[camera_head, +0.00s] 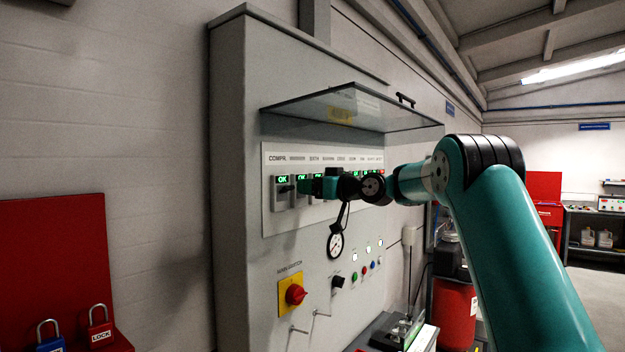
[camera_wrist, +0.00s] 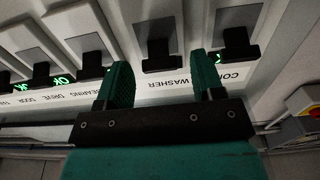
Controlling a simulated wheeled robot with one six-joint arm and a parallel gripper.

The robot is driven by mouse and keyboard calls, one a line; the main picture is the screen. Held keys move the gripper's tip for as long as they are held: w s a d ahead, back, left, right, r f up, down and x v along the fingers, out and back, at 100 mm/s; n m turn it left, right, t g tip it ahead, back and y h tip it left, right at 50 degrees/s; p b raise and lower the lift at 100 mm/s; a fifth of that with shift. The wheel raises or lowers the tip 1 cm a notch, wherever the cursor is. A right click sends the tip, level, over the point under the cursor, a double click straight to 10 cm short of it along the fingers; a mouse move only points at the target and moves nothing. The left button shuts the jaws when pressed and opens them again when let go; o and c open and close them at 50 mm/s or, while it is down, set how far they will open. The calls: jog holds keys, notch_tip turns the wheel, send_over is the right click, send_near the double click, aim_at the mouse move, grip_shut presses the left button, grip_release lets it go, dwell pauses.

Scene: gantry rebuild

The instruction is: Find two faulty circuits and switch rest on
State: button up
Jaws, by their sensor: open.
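A breaker row sits on a white panel (camera_head: 267,215) in the grey cabinet. The leftmost switch, labelled COMPR. (camera_head: 283,192), has a green OK light. Another green OK shows just right of it; arm and gripper hide much of the row beyond. My gripper (camera_head: 318,186) is at the row's left part. The wrist view shows the row upside down, with my open gripper (camera_wrist: 161,66) facing the black WASHER switch (camera_wrist: 160,54) between its two teal fingers. I cannot tell if they touch it.
A raised clear cover (camera_head: 335,107) hangs above the row. Below are a gauge (camera_head: 335,243), a red main switch (camera_head: 294,294) on yellow, a black selector (camera_head: 338,282) and small lit buttons. A red lock board (camera_head: 55,250) with padlocks stands left.

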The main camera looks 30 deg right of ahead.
jog(key=shift+w, duration=0.1)
jog(key=c, duration=0.9)
notch_tip(320, 180, down, 4)
jog(key=t+y+b, duration=0.1)
jog(key=t+b, duration=0.3)
jog(key=b, duration=0.7)
jog(key=t+y+b, duration=0.2)
jog(key=t+b, duration=0.3)
jog(key=b, duration=0.7)
jog(key=shift+w+a, duration=0.1)
jog(key=shift+c, duration=0.2)
jog(key=o, duration=0.9)
jog(key=shift+o, duration=0.2)
